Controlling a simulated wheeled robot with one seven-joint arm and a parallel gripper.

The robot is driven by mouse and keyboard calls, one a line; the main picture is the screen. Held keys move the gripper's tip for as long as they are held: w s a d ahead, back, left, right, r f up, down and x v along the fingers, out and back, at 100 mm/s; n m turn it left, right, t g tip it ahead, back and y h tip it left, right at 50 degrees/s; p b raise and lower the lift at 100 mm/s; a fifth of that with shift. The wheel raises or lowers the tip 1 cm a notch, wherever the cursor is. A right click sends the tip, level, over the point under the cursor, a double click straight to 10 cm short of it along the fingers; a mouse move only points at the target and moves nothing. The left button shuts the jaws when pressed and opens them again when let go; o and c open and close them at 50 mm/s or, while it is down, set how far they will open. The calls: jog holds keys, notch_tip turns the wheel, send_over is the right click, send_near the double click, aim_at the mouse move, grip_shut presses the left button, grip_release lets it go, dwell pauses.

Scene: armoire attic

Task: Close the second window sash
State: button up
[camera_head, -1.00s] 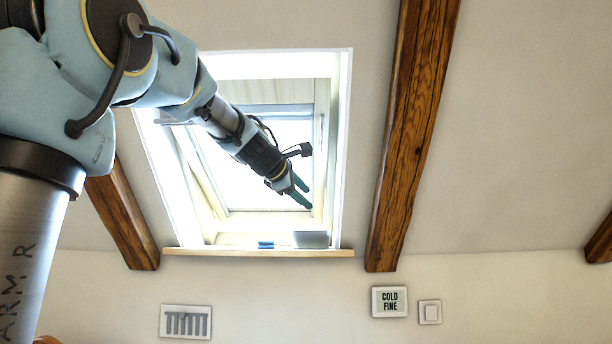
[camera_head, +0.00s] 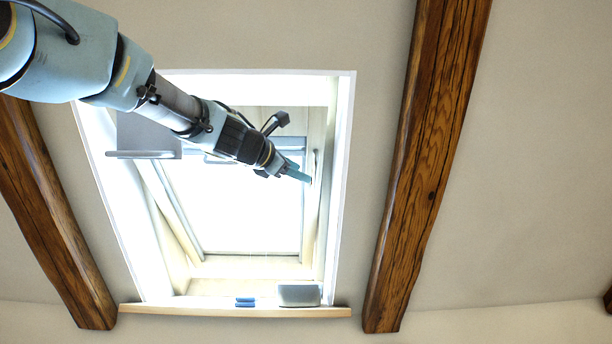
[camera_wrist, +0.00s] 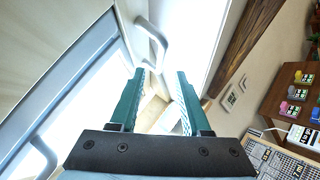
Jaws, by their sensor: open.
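The skylight window (camera_head: 235,215) sits in a deep pale recess in the sloped ceiling; its bright pane has a pale sash frame (camera_head: 186,222). I cannot tell how far the sash stands open. My gripper (camera_head: 299,174) is in front of the upper right side of the sash. In the wrist view its two green fingers (camera_wrist: 161,72) are apart with nothing between them. A white bar handle (camera_wrist: 152,42) lies just beyond the left fingertip; I cannot tell if they touch. A grey-framed panel (camera_wrist: 62,88) with another handle (camera_wrist: 44,156) is at the left.
A wooden sill (camera_head: 236,311) runs below the window, holding a grey box (camera_head: 299,296) and a small blue item (camera_head: 245,302). Wooden beams flank the recess, one at the right (camera_head: 425,165). A brown cabinet (camera_wrist: 290,95) with colourful items stands at the right in the wrist view.

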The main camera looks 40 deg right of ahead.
aim_at(315, 179)
jog(key=p+x, duration=0.3)
jog(key=x, duration=0.5)
jog(key=shift+s+p, duration=0.1)
jog(key=shift+p, duration=0.2)
grip_shut()
dwell(1.0)
